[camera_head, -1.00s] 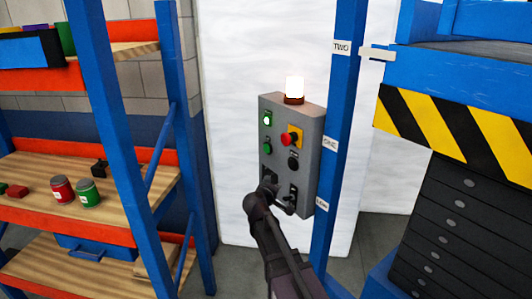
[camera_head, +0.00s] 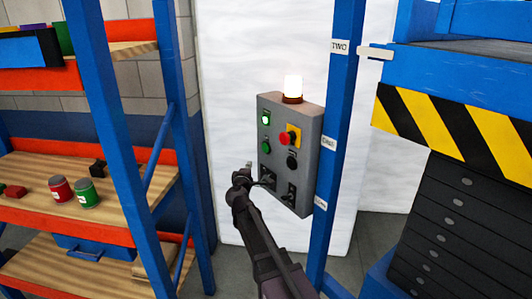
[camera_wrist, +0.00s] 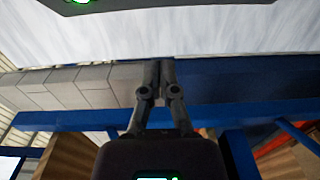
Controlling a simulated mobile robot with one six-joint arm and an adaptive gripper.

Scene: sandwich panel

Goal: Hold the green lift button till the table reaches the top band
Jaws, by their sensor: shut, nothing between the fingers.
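The grey control panel (camera_head: 285,175) stands in the middle of the head view. On its left column are a brightly lit green round part (camera_head: 265,118) and a darker green button (camera_head: 266,147) below it; I cannot tell which is the lift button. My gripper (camera_head: 247,169) is shut and empty, beside the panel's lower left edge and below both green parts. The shut fingers (camera_wrist: 158,72) also show in the wrist view, with the panel's edge above them, apart. The blue lift table (camera_head: 460,85) is raised at the right. Its white pointer (camera_head: 376,53) is close to the TWO label (camera_head: 340,47).
A red knob on yellow (camera_head: 288,138) and a black button (camera_head: 292,162) sit right of the green parts. A lit lamp (camera_head: 293,88) tops the panel. The blue post (camera_head: 338,130) stands right of it. A shelf with cans (camera_head: 87,193) stands left.

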